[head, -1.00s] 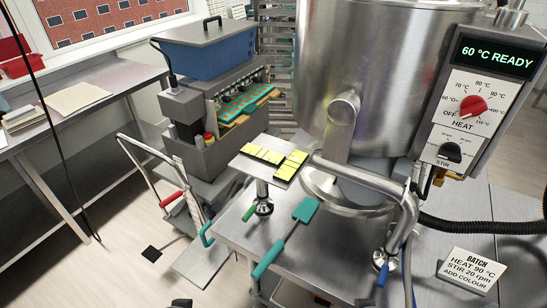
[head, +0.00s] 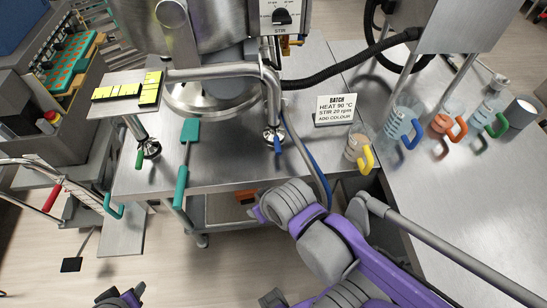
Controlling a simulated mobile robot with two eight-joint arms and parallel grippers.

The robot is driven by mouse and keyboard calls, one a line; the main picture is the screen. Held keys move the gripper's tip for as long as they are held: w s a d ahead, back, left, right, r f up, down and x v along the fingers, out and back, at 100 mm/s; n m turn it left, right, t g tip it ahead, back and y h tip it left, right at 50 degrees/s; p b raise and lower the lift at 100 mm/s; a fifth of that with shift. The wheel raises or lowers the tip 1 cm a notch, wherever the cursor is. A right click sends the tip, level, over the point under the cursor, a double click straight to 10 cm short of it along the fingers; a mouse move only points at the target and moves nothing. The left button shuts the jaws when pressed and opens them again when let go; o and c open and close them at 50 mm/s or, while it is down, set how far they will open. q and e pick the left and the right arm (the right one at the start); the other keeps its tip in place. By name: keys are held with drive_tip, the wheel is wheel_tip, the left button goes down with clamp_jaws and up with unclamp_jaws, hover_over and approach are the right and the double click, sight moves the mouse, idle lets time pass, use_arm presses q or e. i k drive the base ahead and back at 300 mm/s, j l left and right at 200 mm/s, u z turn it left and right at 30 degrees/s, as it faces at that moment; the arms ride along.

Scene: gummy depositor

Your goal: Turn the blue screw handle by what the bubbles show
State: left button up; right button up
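The blue screw handle (head: 277,145) sticks out below the right front foot of the kettle frame, on the steel table. A green screw handle (head: 139,157) sits under the left foot. Yellow bubble levels (head: 117,91) lie at right angles on a small plate (head: 98,78); their bubbles are too small to read. My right arm (head: 318,240) rises from the bottom right, its near end below the blue handle and apart from it. Its fingers cannot be made out. Part of my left gripper (head: 122,298) shows at the bottom left edge, away from the table; its opening is unclear.
A teal spatula (head: 190,131) lies between the two feet. A batch card (head: 336,109) and several coloured-handled jugs, including a yellow-handled one (head: 357,147), stand to the right. A blue hose (head: 308,160) hangs just right of the blue handle. The table front is mostly clear.

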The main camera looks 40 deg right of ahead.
sight(276, 140)
drive_tip(key=k+j+z, duration=0.15)
drive_tip(key=z, duration=0.25)
drive_tip(key=k+j+z, duration=0.15)
drive_tip(key=z, duration=0.25)
drive_tip(key=i+z, duration=0.25)
drive_tip(key=z, duration=0.15)
drive_tip(key=i+j+z, duration=0.15)
drive_tip(key=z, duration=0.25)
drive_tip(key=i, duration=0.1)
